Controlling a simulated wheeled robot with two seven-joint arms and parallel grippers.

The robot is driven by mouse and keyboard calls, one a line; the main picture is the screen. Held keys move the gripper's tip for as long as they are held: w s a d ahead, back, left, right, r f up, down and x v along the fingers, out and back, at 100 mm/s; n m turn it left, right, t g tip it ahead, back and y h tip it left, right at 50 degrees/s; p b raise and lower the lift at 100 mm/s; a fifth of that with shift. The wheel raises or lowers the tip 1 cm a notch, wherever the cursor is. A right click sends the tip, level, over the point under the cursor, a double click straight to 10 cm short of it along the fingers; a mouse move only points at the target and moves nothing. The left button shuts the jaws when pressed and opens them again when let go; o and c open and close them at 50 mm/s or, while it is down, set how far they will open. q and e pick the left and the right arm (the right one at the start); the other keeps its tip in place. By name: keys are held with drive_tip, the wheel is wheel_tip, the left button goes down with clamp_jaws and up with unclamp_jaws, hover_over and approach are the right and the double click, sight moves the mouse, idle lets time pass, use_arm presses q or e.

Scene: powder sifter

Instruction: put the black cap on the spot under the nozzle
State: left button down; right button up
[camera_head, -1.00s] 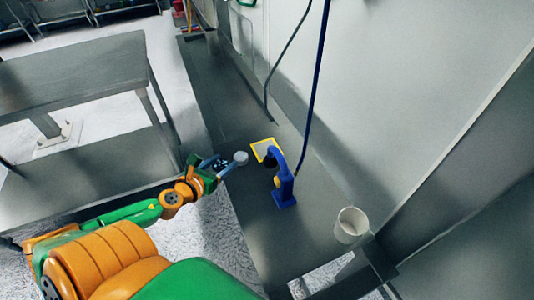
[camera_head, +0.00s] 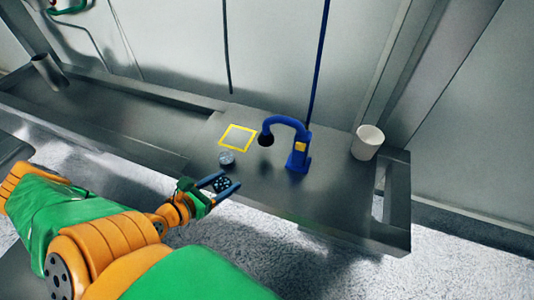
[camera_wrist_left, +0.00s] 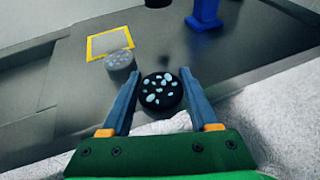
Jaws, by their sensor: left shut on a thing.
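The black cap (camera_wrist_left: 161,92), dotted with pale blue spots, is between the fingers of my left gripper (camera_wrist_left: 160,97) in the left wrist view. The head view also shows the black cap (camera_head: 222,184) in my left gripper (camera_head: 225,187), at the front edge of the bench. The gripper is shut on it. The blue nozzle stand (camera_head: 298,150) curves over to a black nozzle head (camera_head: 266,139), behind and to the right of the gripper. I cannot make out a separate mark directly below the nozzle head. My right gripper is not in view.
A yellow square outline (camera_head: 251,139) lies on the bench left of the nozzle. A grey spotted round piece (camera_head: 227,158) is at its front edge. A white cup (camera_head: 367,142) stands to the right. The bench top between gripper and stand looks clear.

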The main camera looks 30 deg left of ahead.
use_arm(q)
drive_tip(key=shift+w+f, duration=0.1)
drive_tip(key=shift+w, duration=0.2)
drive_tip(key=b, duration=0.2)
approach(268, 153)
drive_tip(key=w, duration=0.3)
drive_tip(key=w+p, duration=0.1)
drive_tip(key=w, duration=0.2)
drive_tip(key=w+r+p, duration=0.1)
drive_tip(key=w, duration=0.2)
drive_tip(key=shift+w+d, duration=0.25)
drive_tip(key=shift+d, duration=0.1)
wheel_tip(268, 153, down, 2)
drive_tip(key=shift+b, duration=0.8)
drive_tip(key=shift+c, duration=0.7)
unclamp_jaws()
